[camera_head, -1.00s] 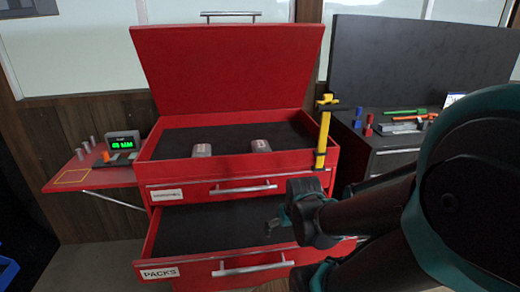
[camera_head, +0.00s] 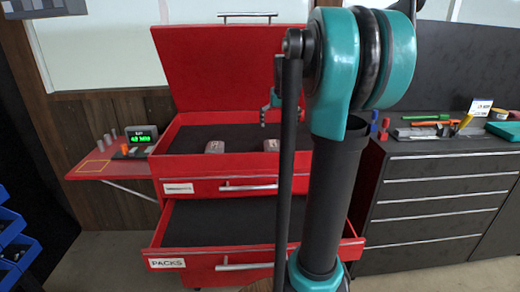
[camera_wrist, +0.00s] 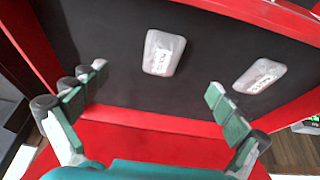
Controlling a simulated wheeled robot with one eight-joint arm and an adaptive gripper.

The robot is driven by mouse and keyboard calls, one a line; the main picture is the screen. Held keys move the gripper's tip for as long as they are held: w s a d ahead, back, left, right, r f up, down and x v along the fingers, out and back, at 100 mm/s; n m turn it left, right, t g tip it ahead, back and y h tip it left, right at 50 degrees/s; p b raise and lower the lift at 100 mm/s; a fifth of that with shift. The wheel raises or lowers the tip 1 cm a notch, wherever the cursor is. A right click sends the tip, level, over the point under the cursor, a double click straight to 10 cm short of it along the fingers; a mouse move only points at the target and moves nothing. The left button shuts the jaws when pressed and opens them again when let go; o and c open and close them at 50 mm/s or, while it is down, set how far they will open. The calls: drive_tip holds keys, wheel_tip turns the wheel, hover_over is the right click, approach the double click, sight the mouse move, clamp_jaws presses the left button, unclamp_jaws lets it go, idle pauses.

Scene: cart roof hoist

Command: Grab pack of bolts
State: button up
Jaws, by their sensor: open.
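Two pale, clear-wrapped packs lie on the dark floor of the red cart's open top compartment. In the wrist view, one pack (camera_wrist: 163,52) is near the middle and the other pack (camera_wrist: 260,76) is to the right. Both also show in the head view, the left pack (camera_head: 215,146) and the right pack (camera_head: 271,146). Their labels are too small to read. My gripper (camera_head: 272,108) is over the top compartment, near the right pack in the head view. In the wrist view its fingers (camera_wrist: 158,79) are spread and empty, apart from both packs.
The red cart's lid (camera_head: 225,65) stands open. The lower drawer (camera_head: 225,222), labelled PACKS, is pulled out and looks empty where visible. A side shelf (camera_head: 105,165) holds a green display (camera_head: 141,138). A dark tool cabinet (camera_head: 440,195) stands at right.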

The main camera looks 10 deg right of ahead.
drive_tip(key=w+r, duration=0.2)
approach(273, 144)
drive_tip(key=x, duration=0.5)
drive_tip(key=shift+s+d+f, duration=0.15)
drive_tip(key=shift+s+d, duration=0.05)
drive_tip(key=shift+d, duration=0.15)
drive_tip(key=shift+a+x, duration=0.15)
drive_tip(key=shift+x, duration=1.2)
drive_tip(key=shift+a+x, duration=0.15)
drive_tip(key=shift+x, duration=1.2)
drive_tip(key=shift+w, duration=0.1)
drive_tip(key=c, duration=1.3)
